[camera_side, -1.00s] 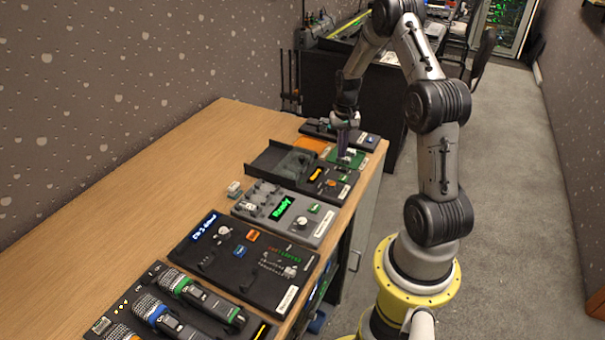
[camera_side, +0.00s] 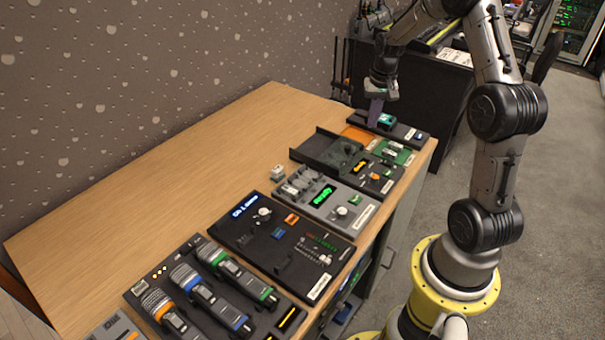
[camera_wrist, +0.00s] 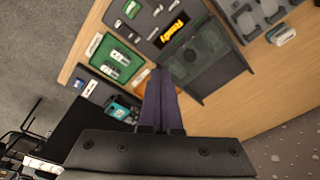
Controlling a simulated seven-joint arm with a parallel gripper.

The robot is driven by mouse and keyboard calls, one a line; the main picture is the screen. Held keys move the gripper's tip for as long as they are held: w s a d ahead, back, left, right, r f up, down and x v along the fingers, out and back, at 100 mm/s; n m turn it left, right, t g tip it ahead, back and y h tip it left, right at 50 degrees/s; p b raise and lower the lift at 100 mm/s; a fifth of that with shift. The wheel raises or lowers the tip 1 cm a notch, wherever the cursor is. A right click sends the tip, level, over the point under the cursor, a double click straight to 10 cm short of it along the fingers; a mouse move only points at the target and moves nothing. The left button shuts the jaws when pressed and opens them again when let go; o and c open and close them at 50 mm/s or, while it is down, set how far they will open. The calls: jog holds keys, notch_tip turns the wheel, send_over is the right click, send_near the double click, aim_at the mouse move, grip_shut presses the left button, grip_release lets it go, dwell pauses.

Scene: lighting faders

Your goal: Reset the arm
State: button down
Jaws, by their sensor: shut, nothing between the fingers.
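My gripper (camera_side: 374,112) is over the far end of the wooden table (camera_side: 230,140) in the side view, pointing down. Its purple fingers are together and hold nothing; they also show in the wrist view (camera_wrist: 160,82). The fingertips appear near the far dark panel (camera_side: 402,128) with a teal part. In the side view I cannot tell whether they touch it. In the wrist view the fingers overlap the edge of an orange pad (camera_wrist: 141,82).
A dark tray unit (camera_side: 335,152), a green board (camera_side: 392,151), a grey panel with a green display (camera_side: 325,197), a black fader panel (camera_side: 280,240) and a microphone rack (camera_side: 205,295) line the table. A small box (camera_side: 277,173) stands behind them. The table's left part is clear.

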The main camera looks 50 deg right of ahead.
jog(key=s+a+r+n+t, duration=0.1)
jog(key=a+r+n+t, duration=0.35)
jog(key=a+r, duration=1.45)
jog(key=s+a+r+n, duration=0.1)
jog(key=s+a+n, duration=0.3)
jog(key=s+a, duration=0.5)
jog(key=s+a+f+n+y, duration=0.1)
jog(key=s+a+f+n, duration=0.1)
jog(key=s+f, duration=0.2)
jog(key=s, duration=0.3)
jog(key=shift+s+f, duration=0.2)
jog(key=shift+s, duration=0.2)
